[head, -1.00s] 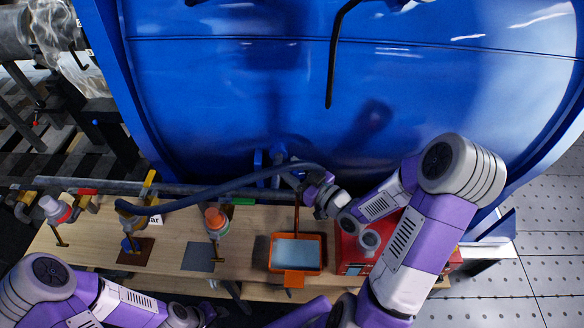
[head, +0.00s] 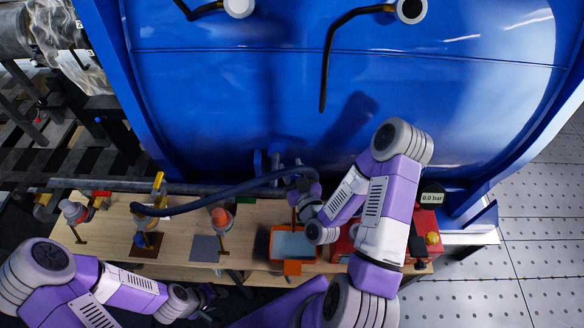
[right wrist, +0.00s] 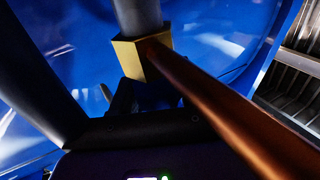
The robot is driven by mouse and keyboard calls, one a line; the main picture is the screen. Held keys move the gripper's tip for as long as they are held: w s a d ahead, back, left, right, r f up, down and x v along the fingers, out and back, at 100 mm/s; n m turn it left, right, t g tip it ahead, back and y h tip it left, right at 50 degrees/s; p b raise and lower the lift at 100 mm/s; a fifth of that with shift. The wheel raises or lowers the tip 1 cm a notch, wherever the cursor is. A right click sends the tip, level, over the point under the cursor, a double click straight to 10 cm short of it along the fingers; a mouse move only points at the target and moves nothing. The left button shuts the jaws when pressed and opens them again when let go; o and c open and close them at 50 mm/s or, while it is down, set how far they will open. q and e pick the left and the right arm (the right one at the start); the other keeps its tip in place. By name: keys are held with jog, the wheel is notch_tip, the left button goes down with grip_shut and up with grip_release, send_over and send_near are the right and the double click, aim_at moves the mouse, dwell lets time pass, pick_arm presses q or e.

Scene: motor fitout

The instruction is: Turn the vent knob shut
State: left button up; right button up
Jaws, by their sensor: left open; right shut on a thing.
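A red unit (head: 426,223) with a display reading "0.0 bar" stands on the right of the bench, partly behind my right arm. A yellow knob (head: 432,239) sits on it; I cannot tell whether this is the vent knob or how it is turned. My right gripper (head: 297,181) is at the end of the dark blue hose (head: 220,191), near the blue tank. In the right wrist view it appears shut on a brass fitting (right wrist: 128,58), with a grey tube above and a copper-coloured rod alongside. My left gripper (head: 212,297) is open near the bench's front edge, away from the red unit.
The blue tank (head: 240,90) fills the back. An orange tray (head: 292,267) stands left of the red unit. An orange-capped bottle (head: 221,218), a grey pad (head: 207,248) and a brown pad (head: 146,245) are further left. A yellow handle (head: 159,183) is on the pipe behind.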

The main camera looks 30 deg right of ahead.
dwell(0.4)
jog(key=o, duration=1)
jog(key=shift+c, duration=0.2)
pick_arm(q)
jog(key=shift+r, duration=0.1)
